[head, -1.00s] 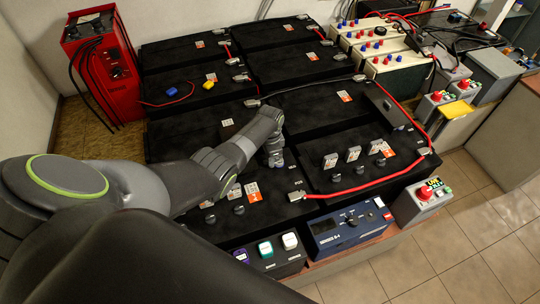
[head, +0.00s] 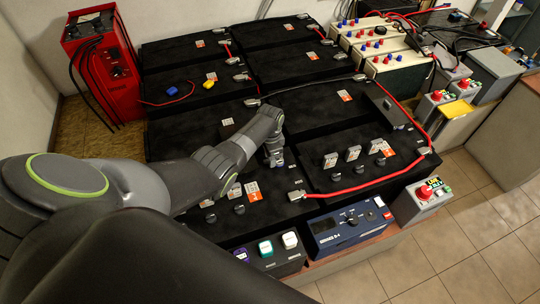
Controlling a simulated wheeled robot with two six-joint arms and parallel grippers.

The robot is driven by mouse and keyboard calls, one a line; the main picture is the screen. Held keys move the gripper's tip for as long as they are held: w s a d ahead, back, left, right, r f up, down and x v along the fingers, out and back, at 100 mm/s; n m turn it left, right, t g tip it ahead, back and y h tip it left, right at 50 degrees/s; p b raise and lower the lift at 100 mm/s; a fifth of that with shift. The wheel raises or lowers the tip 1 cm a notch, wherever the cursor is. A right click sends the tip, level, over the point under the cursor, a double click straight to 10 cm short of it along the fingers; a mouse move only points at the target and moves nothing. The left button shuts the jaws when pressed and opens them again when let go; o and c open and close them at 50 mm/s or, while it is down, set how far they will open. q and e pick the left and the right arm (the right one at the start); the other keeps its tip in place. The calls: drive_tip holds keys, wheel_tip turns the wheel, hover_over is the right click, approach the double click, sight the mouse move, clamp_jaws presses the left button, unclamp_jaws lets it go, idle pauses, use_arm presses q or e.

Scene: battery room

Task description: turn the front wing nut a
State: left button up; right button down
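My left arm comes in from the left over the black batteries. My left gripper (head: 274,160) points down at the top of the front black battery (head: 272,202), just left of the raised battery section with white tags. The gripper is small and dark here, and I cannot tell whether its fingers are open or shut, or whether they touch anything. I cannot make out a wing nut; one at the fingertips would be hidden by the gripper. A metal terminal clamp (head: 297,195) with a red cable (head: 350,189) lies to the right and nearer. My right gripper is not in view.
Dark round caps (head: 239,209) and upright white tags (head: 352,153) stand on the front batteries. A blue meter box (head: 350,225) and a grey box with a red button (head: 426,192) line the front edge. A red charger (head: 104,65) stands back left. Tiled floor is clear at right.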

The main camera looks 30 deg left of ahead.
use_arm(q)
wheel_tip(320, 180, up, 17)
drive_tip(key=shift+r+p, duration=0.2)
drive_tip(key=shift+p, duration=0.2)
drive_tip(key=shift+f, duration=0.1)
idle(0.7)
